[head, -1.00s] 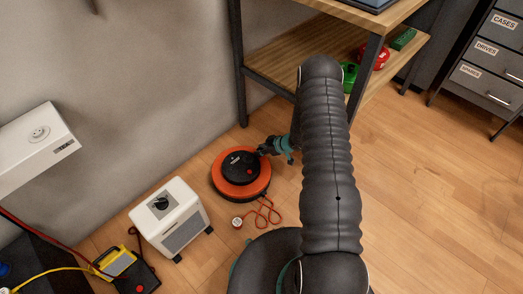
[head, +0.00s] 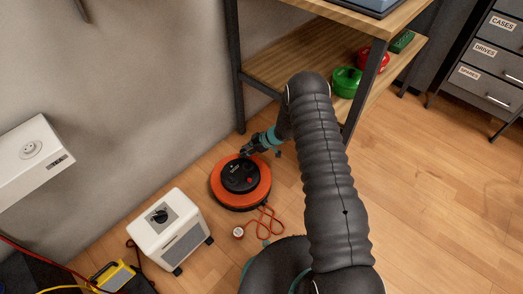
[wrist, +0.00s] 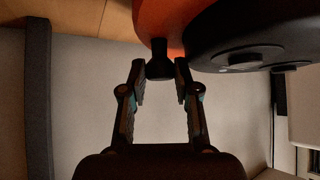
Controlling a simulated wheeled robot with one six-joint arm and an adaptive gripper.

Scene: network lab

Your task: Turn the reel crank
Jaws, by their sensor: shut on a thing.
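The orange cable reel (head: 262,190) lies flat on the wooden floor, with a round black hub (head: 240,177) on top. My gripper (head: 247,150) is at the reel's far edge, reaching in from the right. In the wrist view, my gripper (wrist: 160,78) is shut on the black crank knob (wrist: 159,66), which sits between the fingertips. The reel's orange side (wrist: 160,22) and the black hub (wrist: 245,40) are also in that view. In the head view the knob is mostly hidden by the gripper.
An orange cord with a plug (head: 238,232) lies in front of the reel. A white box with a dial (head: 170,228) stands to its left. A wooden shelf unit (head: 290,70) with green and red reels is behind. The wall is close behind the reel. Floor at right is clear.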

